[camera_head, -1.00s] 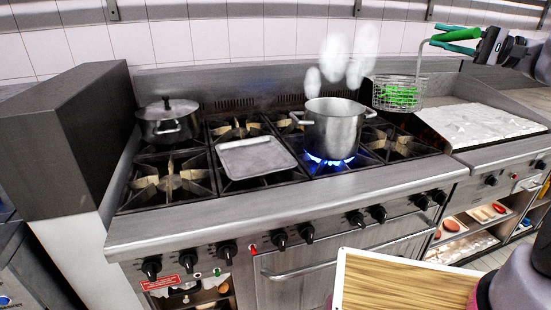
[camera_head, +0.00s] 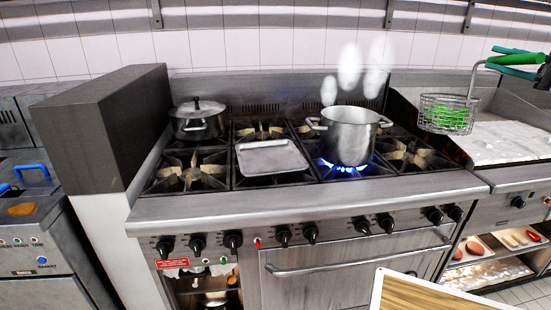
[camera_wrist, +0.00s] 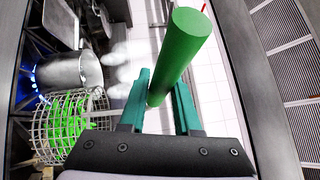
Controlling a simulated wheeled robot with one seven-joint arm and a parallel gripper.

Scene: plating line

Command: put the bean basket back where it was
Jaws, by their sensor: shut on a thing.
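The bean basket (camera_head: 446,112) is a wire basket with bright green beans inside and a green handle. In the head view it hangs in the air at the right, beside the steaming pot and in front of the griddle. My gripper (camera_wrist: 158,100) is shut on the green handle in the wrist view, with its green fingers on either side. In the head view only part of it shows at the right edge. The basket also shows at lower left in the wrist view (camera_wrist: 66,128). The fryer (camera_head: 36,212), with blue handles, stands at the far left, partly cut off.
A steaming pot (camera_head: 348,138) stands over a lit blue flame. A flat tray (camera_head: 271,158) and a lidded pot (camera_head: 199,122) sit on the stove. A tall dark block (camera_head: 105,122) stands between stove and fryer. A wooden board (camera_head: 430,293) shows at the bottom.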

